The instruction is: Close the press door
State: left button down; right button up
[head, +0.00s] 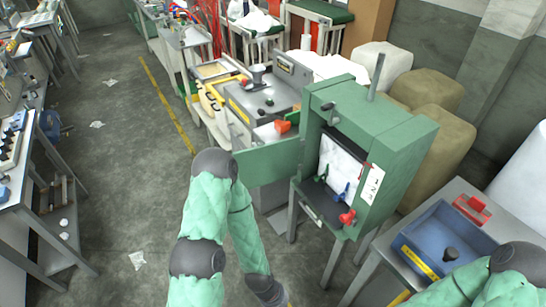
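The green press (385,130) stands on legs right of centre, its front opening facing me. Its green door (268,162) is swung open to the left, standing out from the press's left edge. Inside the opening are a white sheet (340,160) and small green, blue (342,192) and red (347,217) pieces.
A grey table (470,192) at the right holds a blue bin (447,240) and a red piece (471,208). Behind the door stands a bench (262,98) with yellow and grey equipment. Large sacks (425,90) stand behind the press. The floor at left is mostly open, with scattered scraps.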

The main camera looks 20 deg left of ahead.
aim_at(260, 166)
jog(key=i+j+z, duration=0.15)
jog(key=j+z, duration=0.25)
jog(key=j, duration=0.5)
jog(key=j+z, duration=0.4)
jog(key=j, duration=0.5)
jog(key=k+j+z, duration=0.1)
jog(key=j+z, duration=0.25)
jog(key=j, duration=0.55)
jog(key=j+z, duration=0.35)
jog(key=j, duration=0.4)
jog(key=j+z, duration=0.3)
jog(key=j, duration=0.45)
jog(key=k+j+z, duration=0.15)
jog(key=j+z, duration=0.2)
jog(key=j, duration=0.4)
